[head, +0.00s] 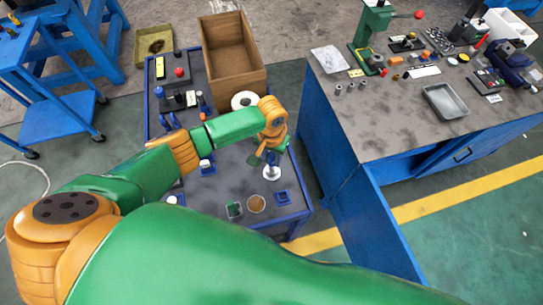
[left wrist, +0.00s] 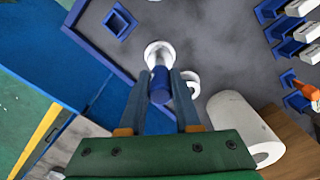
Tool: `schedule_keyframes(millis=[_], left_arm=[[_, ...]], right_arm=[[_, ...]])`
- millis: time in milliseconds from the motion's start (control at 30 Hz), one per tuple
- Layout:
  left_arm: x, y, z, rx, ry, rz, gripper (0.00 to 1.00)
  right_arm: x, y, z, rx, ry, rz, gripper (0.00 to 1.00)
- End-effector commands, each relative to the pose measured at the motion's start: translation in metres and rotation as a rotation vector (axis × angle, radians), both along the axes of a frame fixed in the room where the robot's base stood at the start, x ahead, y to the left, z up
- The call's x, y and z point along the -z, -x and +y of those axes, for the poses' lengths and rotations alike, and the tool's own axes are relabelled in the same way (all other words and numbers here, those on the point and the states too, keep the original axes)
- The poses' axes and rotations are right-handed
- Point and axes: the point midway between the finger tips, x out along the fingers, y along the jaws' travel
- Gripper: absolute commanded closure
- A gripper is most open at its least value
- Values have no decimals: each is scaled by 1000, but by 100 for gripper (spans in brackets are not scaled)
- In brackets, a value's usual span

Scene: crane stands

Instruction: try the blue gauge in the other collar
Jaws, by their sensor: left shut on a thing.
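The blue gauge (left wrist: 160,85) is a short blue cylinder between the fingers of my left gripper (left wrist: 160,88). My left gripper also shows in the head view (head: 268,157), low over the table, shut on the gauge. One white round collar (left wrist: 158,51) is just beyond the gauge's far end, which overlaps its near rim in the picture; I cannot tell whether they touch. A white round stand shows below the gripper in the head view (head: 271,174). A second white ring (left wrist: 191,84) sits right of the fingers, partly hidden. My right gripper is out of view.
A white roll (left wrist: 238,122) stands close right of the fingers, by a wooden box (head: 229,50). A grey workbench (head: 390,125) stands to the right.

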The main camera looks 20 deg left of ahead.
Motion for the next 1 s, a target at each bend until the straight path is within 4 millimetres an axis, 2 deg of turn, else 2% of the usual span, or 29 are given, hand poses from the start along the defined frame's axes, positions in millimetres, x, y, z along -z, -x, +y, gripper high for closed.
schedule_keyframes(millis=[1000], left_arm=[[7, 0, 0, 0, 1, 0, 100]], right_arm=[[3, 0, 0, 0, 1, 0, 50]])
